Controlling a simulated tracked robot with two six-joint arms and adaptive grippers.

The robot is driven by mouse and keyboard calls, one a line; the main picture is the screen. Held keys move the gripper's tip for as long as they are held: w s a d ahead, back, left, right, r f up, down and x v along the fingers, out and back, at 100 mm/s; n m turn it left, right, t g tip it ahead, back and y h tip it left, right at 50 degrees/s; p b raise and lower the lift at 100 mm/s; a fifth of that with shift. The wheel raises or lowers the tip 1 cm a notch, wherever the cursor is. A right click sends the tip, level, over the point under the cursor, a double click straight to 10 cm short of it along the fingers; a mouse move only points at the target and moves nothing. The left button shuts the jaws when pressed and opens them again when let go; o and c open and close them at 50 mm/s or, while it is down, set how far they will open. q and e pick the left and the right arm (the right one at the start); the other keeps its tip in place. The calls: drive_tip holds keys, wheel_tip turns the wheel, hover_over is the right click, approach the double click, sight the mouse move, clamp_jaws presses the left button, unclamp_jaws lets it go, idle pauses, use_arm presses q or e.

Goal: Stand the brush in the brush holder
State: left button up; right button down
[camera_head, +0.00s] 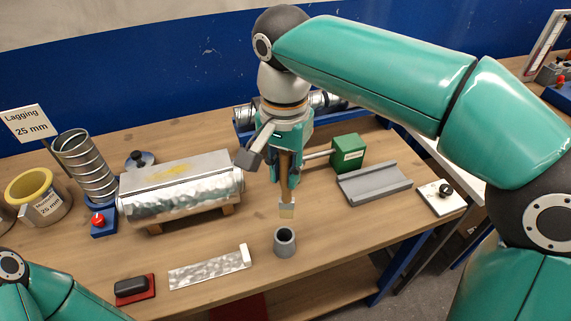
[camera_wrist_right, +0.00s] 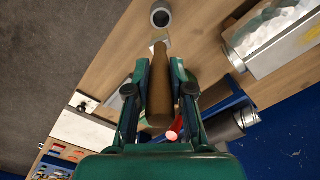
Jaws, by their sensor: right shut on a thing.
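The brush (camera_head: 286,196) has a brown handle and a pale tip pointing down. My right gripper (camera_head: 285,170) is shut on its handle and holds it upright above the table. The brush holder (camera_head: 285,242) is a small grey open cup standing on the table, below and in front of the brush tip, with a gap between them. In the right wrist view the brush handle (camera_wrist_right: 160,85) lies between the fingers of my right gripper (camera_wrist_right: 159,88), and the holder (camera_wrist_right: 160,15) shows beyond the tip. Only part of my left arm shows at the lower left; its gripper is out of view.
A metal-clad duct section (camera_head: 180,190) lies left of the brush. A metal strip (camera_head: 208,270) and a black-and-red block (camera_head: 134,290) lie at the front. A green box (camera_head: 348,152) and a grey channel (camera_head: 375,183) are to the right. The table around the holder is clear.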

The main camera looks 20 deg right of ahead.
drive_tip(key=shift+a, duration=0.3)
drive_tip(key=shift+f, duration=0.15)
drive_tip(key=b, duration=0.4)
hover_over(282, 216)
wheel_tip(282, 216, down, 5)
drive_tip(key=shift+s+f, duration=0.15)
drive_tip(key=shift+f, duration=0.15)
drive_tip(key=shift+p, duration=0.4)
idle(1.3)
drive_tip(key=shift+f+b, duration=2.65)
drive_tip(key=shift+f, duration=0.8)
drive_tip(key=c, duration=0.9)
unclamp_jaws()
drive_tip(key=shift+c, duration=0.2)
